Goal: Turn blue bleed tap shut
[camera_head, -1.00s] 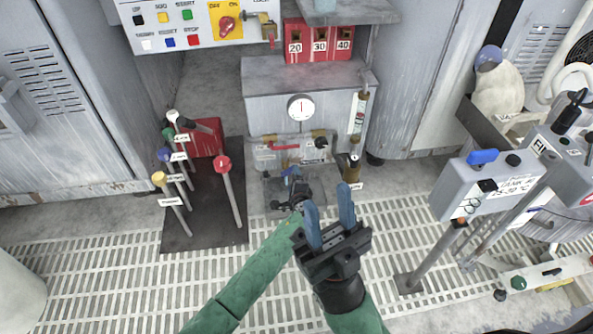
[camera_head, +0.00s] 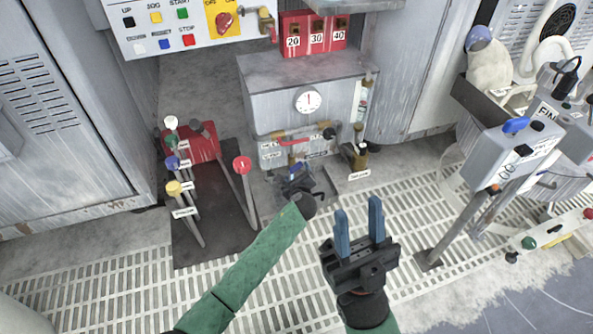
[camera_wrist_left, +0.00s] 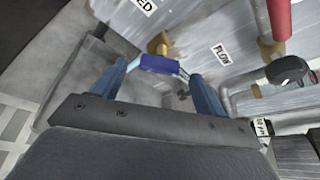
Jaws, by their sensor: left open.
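The blue bleed tap (camera_wrist_left: 162,65) is a short blue lever in the left wrist view, by a brass fitting on a grey metal surface. My left gripper (camera_wrist_left: 164,80) is open, its two blue fingers on either side of the lever; contact cannot be told. In the head view my left gripper (camera_head: 293,180) is low at the front of the grey cabinet with the round gauge, and I cannot tell the tap from the blue fingers there. My right gripper (camera_head: 359,222) is open and empty, pointing up above the grated floor.
A red-handled pipe (camera_head: 292,141) runs just above my left gripper. A brass valve (camera_head: 360,158) stands to its right. Coloured floor levers (camera_head: 242,165) stand on a dark plate at left. A grey control box (camera_head: 515,150) on a post stands at right.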

